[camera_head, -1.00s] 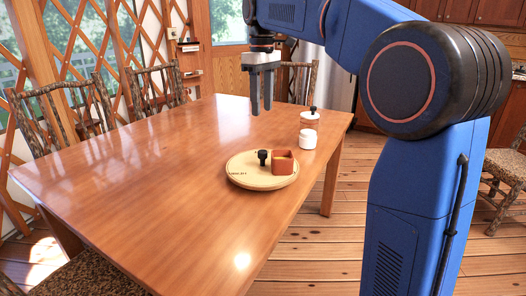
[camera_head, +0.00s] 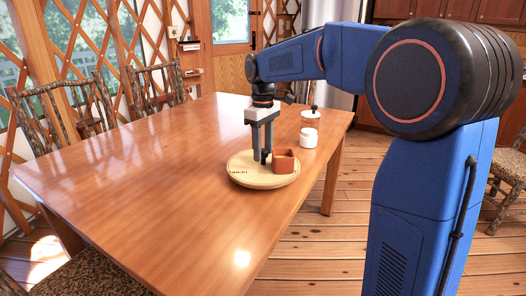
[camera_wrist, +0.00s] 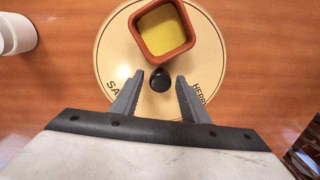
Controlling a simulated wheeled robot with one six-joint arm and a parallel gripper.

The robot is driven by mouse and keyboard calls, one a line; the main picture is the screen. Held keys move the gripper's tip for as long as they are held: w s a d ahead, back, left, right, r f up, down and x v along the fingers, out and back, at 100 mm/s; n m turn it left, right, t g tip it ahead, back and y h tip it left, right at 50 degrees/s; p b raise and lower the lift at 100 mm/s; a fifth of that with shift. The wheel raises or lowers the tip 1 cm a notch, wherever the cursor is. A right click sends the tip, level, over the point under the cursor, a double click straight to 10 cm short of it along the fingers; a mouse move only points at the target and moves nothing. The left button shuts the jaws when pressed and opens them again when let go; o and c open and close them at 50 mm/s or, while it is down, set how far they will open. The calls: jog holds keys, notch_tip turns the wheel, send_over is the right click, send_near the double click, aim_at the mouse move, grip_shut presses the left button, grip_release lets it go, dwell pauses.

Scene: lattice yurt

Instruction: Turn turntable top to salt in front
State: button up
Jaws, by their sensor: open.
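The round pale wooden turntable (camera_head: 250,180) lies on the table. In the wrist view its top (camera_wrist: 108,58) bears partly hidden lettering, "SA..." at lower left and "HERB..." at lower right. A black knob stands up from the top and shows between my fingers in the wrist view (camera_wrist: 160,80). A square reddish-brown box (camera_head: 284,161) sits on the top beside the knob; in the wrist view the box (camera_wrist: 186,50) has a yellowish inside. My gripper (camera_head: 262,158) points down over the turntable, open, with one finger on each side of the knob; it also shows in the wrist view (camera_wrist: 160,82). I cannot tell whether a finger touches the knob.
A white container (camera_head: 308,138) and a jar with a dark knobbed lid (camera_head: 311,117) stand on the table behind and right of the turntable. The white container also shows in the wrist view (camera_wrist: 14,34). The table's left part (camera_head: 130,170) is clear. Chairs line the far side.

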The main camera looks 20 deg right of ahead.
jog(key=shift+f, duration=0.4)
grip_shut()
